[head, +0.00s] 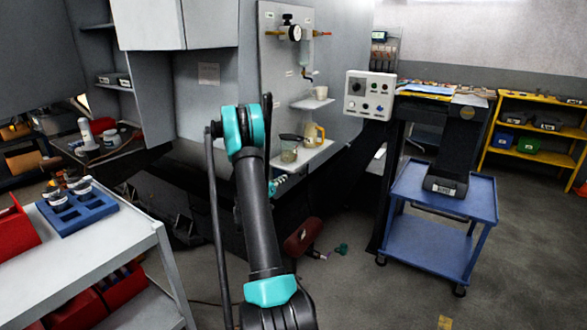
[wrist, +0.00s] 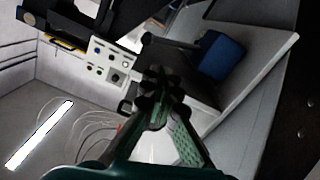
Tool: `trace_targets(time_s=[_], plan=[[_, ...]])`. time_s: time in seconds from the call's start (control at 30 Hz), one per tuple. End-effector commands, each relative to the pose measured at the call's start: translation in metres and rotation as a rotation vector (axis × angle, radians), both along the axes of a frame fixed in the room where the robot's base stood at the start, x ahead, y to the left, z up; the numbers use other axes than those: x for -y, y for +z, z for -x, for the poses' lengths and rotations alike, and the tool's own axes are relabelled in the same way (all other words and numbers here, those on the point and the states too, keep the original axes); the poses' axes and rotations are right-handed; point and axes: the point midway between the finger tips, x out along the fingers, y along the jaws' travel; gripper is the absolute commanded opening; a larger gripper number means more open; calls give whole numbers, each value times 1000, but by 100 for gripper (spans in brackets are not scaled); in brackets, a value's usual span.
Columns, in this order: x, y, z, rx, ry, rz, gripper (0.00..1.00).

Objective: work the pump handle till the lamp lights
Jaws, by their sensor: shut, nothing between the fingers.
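In the wrist view my gripper (wrist: 158,100) is shut with nothing between its fingers. In the head view my arm hides most of the gripper. A long dark grey bar (head: 216,220) with a short end piece at its top runs upright just left of my arm. I cannot tell whether it is the pump handle. A dark bar with a rounded end (wrist: 178,40) lies beyond the fingertips in the wrist view, apart from them. The control panel (head: 358,104) carries small coloured lamps or buttons and also shows in the wrist view (wrist: 94,56). I cannot tell whether any is lit.
A board with a gauge (head: 295,33) and a shelf with jugs (head: 315,158) stands behind my arm. A blue cart (head: 424,248) is at the right. A grey bench (head: 75,262) with red bins is at the left. Floor at the lower right is mostly clear.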

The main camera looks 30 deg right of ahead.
Motion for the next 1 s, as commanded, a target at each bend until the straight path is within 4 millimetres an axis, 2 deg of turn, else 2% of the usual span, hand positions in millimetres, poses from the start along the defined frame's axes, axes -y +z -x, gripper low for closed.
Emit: trace_targets(time_s=[0.47,0.57,1.0], plan=[[2,2,2,-18,-1,8,0],[12,1,-2,-19,-2,7,0],[78,-2,-28,-18,-1,8,0]])
